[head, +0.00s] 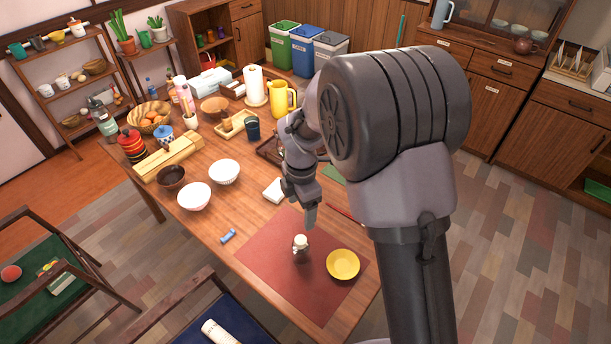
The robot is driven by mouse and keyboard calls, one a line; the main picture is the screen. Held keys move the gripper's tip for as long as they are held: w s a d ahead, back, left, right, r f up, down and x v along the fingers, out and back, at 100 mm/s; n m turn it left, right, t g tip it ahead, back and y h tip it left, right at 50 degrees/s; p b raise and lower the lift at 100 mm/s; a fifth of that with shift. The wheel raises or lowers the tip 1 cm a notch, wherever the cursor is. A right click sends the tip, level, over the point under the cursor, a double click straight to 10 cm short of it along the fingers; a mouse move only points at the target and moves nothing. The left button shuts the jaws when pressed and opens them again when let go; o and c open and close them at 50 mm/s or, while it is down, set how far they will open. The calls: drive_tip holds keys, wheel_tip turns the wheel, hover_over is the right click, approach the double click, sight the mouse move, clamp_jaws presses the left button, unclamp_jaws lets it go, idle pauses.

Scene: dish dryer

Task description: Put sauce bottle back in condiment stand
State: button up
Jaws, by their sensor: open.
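The sauce bottle appears to be the small dark bottle with a white cap (301,244), upright on the red placemat (262,262) at the table's near end. My gripper (310,218) is open and empty, just above and slightly right of the bottle and apart from it. Its fingers are small in this view. A dark wooden tray (268,151) behind my arm may be the condiment stand; my arm hides most of it, so I cannot tell what it holds.
A yellow dish (342,264) sits right of the bottle on the placemat. Two white bowls (194,196) and a blue marker-like object (228,236) lie to the left. A folded white cloth (274,189) is behind. Chairs stand at the table's left edge.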

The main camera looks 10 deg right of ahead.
sight(301, 238)
drive_tip(key=shift+n, duration=0.6)
wheel_tip(301, 238, down, 13)
drive_tip(key=b, duration=0.4)
drive_tip(key=shift+a+b, duration=0.1)
drive_tip(key=shift+b, duration=0.3)
wheel_tip(301, 238, down, 6)
drive_tip(key=b, duration=0.3)
drive_tip(key=shift+f, duration=0.15)
drive_tip(key=shift+r, duration=0.2)
drive_tip(key=shift+c, duration=0.4)
clamp_jaws()
